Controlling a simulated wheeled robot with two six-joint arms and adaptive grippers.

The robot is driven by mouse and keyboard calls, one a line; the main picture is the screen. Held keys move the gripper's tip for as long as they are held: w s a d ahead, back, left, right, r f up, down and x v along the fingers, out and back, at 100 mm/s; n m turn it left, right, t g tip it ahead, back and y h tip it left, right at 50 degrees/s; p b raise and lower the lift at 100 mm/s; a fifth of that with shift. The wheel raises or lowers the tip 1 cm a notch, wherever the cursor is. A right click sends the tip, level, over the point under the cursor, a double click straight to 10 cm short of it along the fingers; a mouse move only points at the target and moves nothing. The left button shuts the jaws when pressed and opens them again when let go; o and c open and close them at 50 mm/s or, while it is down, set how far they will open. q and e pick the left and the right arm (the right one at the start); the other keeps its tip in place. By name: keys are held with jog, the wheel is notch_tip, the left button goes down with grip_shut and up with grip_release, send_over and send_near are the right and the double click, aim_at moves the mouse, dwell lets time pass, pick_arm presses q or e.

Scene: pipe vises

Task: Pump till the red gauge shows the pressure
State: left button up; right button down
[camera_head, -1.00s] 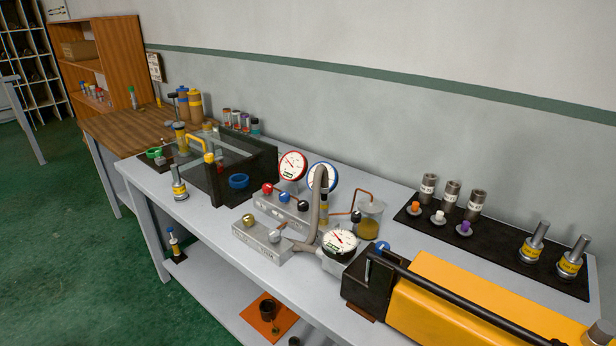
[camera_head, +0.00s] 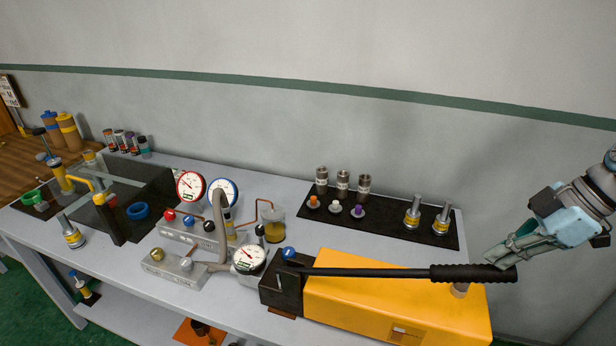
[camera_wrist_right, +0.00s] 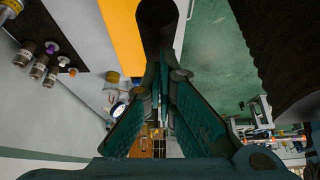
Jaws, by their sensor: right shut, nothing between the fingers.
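The red-rimmed gauge (camera_head: 190,186) stands on the bench beside a blue-rimmed gauge (camera_head: 222,192); its needle is too small to read. A yellow hand pump (camera_head: 395,300) lies at the front right, with a long black lever (camera_head: 370,272) ending in a ribbed grip (camera_head: 473,273). A dark-rimmed gauge (camera_head: 249,259) sits beside the pump's black head. My right gripper (camera_head: 500,260) is shut and empty, its tips at the outer end of the grip. The wrist view shows the dark grip (camera_wrist_right: 157,25) just beyond the closed fingertips; contact cannot be told. My left gripper is out of view.
A valve block with red, blue and black knobs (camera_head: 190,229) and a grey hose (camera_head: 219,220) stand left of the pump. A black mat (camera_head: 385,222) with fittings lies behind it. A dark vise frame (camera_head: 150,190) is at the left. The wall is behind.

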jog(key=shift+d+f, duration=0.15)
jog(key=shift+f, duration=0.1)
